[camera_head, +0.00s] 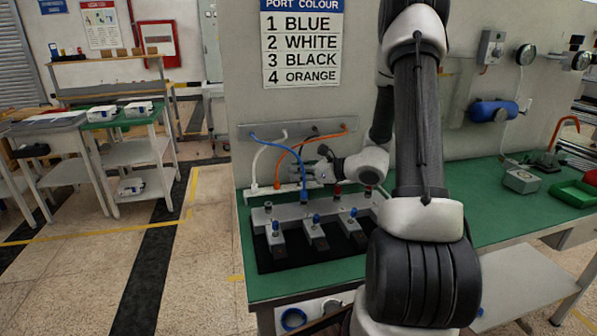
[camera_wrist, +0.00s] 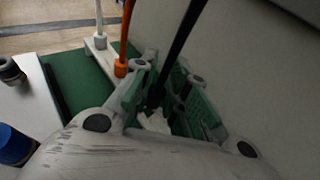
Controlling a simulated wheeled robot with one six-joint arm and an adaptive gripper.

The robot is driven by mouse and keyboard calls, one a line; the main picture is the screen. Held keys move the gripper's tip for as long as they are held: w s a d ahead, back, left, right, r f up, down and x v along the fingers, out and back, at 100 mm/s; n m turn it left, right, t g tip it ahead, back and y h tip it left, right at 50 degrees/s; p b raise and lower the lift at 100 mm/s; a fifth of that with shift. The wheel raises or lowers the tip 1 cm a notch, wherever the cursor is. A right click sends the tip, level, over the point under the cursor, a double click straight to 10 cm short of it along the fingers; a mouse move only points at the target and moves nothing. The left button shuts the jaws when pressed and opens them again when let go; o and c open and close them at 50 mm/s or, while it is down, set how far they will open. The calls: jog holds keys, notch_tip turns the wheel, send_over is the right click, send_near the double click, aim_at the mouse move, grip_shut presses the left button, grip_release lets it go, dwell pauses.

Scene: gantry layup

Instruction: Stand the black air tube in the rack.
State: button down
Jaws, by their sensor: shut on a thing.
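My gripper (camera_head: 322,173) is over the back of the green bench, close to the panel. In the wrist view its green-padded fingers (camera_wrist: 160,98) are shut on the black air tube (camera_wrist: 188,35), which rises from between them to the upper right. The tube's lower end is hard to make out. In the head view I cannot clearly pick out the black tube. The white rack (camera_head: 252,192) lies along the bench's back edge; it also shows in the wrist view (camera_wrist: 103,58). A white tube (camera_head: 256,160) and an orange tube (camera_head: 282,160) stand in it, left of my gripper.
A blue tube (camera_head: 279,158) arches from the panel down to the grey fixture (camera_head: 290,213) in front of the rack. A port colour sign (camera_head: 301,45) lists black as 3. A green bin (camera_head: 577,193) sits far right.

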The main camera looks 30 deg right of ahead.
jog(key=shift+f, duration=0.55)
jog(key=c, duration=1.3)
grip_release()
jog(key=v, duration=1.2)
jog(key=shift+r, duration=0.1)
